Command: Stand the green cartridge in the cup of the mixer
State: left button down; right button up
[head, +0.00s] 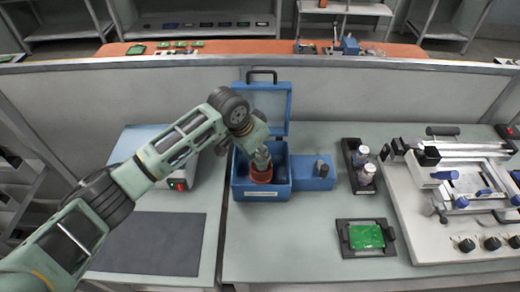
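The mixer is an open blue box (240,183) on the table, with its lid (272,105) raised at the back. A red-orange cup (262,193) sits inside it. My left arm reaches in from the left. Its gripper (262,160) points down into the box, right over the cup's mouth. The gripper's fingers are small and partly hidden, so I cannot tell whether they are open or hold something. I cannot make out the green cartridge; anything between the fingers or inside the cup is hidden. My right gripper is not in view.
A blue block (318,182) adjoins the mixer's right side. A black rack (352,190) holds small bottles (367,174). A green circuit board (366,237) lies in a black tray. A large white fixture (460,200) fills the right side. A dark mat (150,243) lies at front left.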

pick_arm(q)
jog(key=shift+f, duration=1)
dwell(0.5)
jog(key=c, duration=1.4)
grip_release()
jog(key=c, duration=0.3)
notch_tip(320, 180, up, 7)
jog(key=p, duration=0.7)
